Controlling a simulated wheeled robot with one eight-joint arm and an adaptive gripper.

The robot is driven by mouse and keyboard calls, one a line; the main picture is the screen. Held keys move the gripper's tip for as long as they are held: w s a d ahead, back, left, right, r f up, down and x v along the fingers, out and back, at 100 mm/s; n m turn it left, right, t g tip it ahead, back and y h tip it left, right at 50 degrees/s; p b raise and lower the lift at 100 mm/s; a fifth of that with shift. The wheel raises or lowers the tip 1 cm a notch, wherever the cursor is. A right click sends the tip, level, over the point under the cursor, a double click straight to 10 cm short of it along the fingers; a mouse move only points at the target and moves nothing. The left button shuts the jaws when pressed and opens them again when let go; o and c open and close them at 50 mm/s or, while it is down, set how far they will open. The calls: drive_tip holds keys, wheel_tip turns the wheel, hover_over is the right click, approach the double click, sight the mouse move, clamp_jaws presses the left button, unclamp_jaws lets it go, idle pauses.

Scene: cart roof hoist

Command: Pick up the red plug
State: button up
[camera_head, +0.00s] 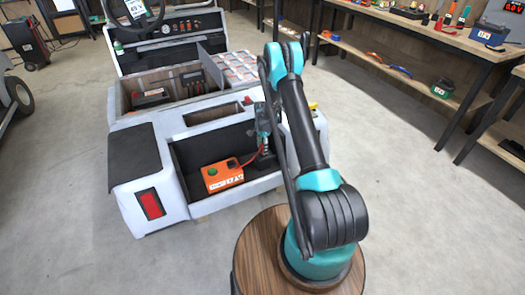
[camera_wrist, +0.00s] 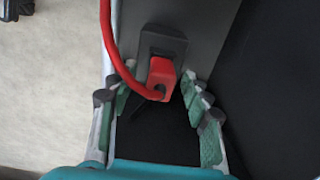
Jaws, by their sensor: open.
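The red plug (camera_wrist: 160,74) sits against a dark grey holder (camera_wrist: 163,42) in the wrist view, with a thick red cable curving from it up the left side. My gripper (camera_wrist: 160,86) is open, one finger on each side of the plug; I cannot tell whether either finger touches it. In the head view my gripper (camera_head: 263,140) is inside the cart's open rear bay, and the plug is too small or hidden to make out. The red cable (camera_head: 250,158) runs there to an orange box (camera_head: 222,177) with a green button.
The grey cart (camera_head: 145,192) surrounds the bay with walls and has open compartments above it. A wooden round top (camera_head: 258,245) lies beneath my arm base. Workbenches (camera_head: 430,38) with tools stand at right. Floor between cart and benches is clear.

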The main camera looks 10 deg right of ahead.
sight(262, 145)
drive_tip(key=shift+f, duration=0.1)
drive_tip(key=shift+c, duration=0.3)
clamp_jaws()
wheel_tip(262, 145, up, 20)
idle(0.6)
idle(0.3)
